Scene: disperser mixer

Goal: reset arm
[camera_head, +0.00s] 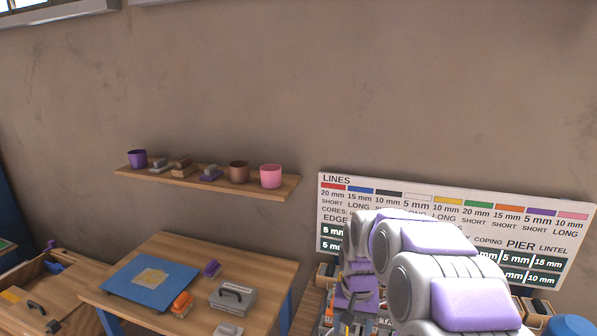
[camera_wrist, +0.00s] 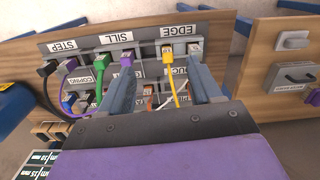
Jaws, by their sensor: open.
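My arm shows in the head view in front of the lettered board. My gripper (camera_head: 347,320) hangs at its lower left end, small and partly cut off by the bottom edge. In the wrist view my gripper (camera_wrist: 161,68) has its two grey-blue fingers spread apart, with nothing held between them. Beyond the fingers is a grey labelled panel (camera_wrist: 150,40) with words such as STEP, SILL and EDGE. A green cable (camera_wrist: 99,75) and a yellow cable (camera_wrist: 172,75) run from it. I cannot tell whether the fingers touch the panel.
The lettered board (camera_head: 330,205) stands against the wall behind my arm. A wooden table (camera_head: 185,250) at left carries a blue mat (camera_head: 120,284), an orange block (camera_head: 182,304) and a grey handled box (camera_head: 233,297). A wall shelf (camera_head: 285,190) holds several pots and blocks.

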